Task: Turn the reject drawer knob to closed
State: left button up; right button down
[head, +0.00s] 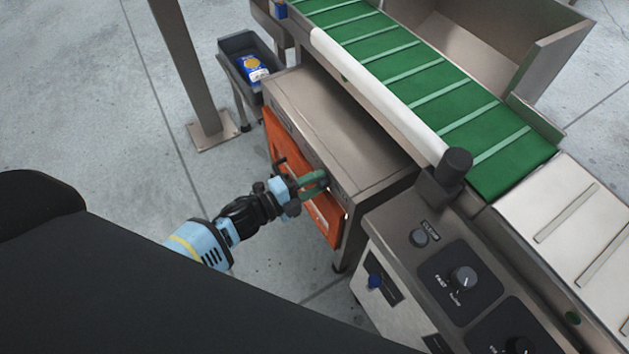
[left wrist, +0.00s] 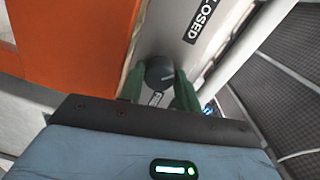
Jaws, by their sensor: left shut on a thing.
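The reject drawer (head: 325,219) has an orange front, set in the steel cabinet below the belt. It also shows in the left wrist view (left wrist: 75,40). The dark round drawer knob (left wrist: 159,72) sits on the steel panel beside the orange front, with a pale line on its face. A "CLOSED" label (left wrist: 201,20) is above and right of it; a second label below is partly hidden. My left gripper (head: 318,186) has its green fingers on either side of the knob, shut on it. In the head view the knob is hidden by the fingers. My right gripper is not in view.
A green cleated belt (head: 425,85) runs above the cabinet. A control panel with several knobs (head: 463,279) stands at right. A grey bin (head: 240,43) holding a blue and yellow pack is behind left, near a steel post (head: 185,70). Floor at left is clear.

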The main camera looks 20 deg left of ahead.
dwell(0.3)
pick_arm(q)
jog(key=o, duration=1)
jog(key=shift+c, duration=0.2)
jog(key=v, duration=0.8)
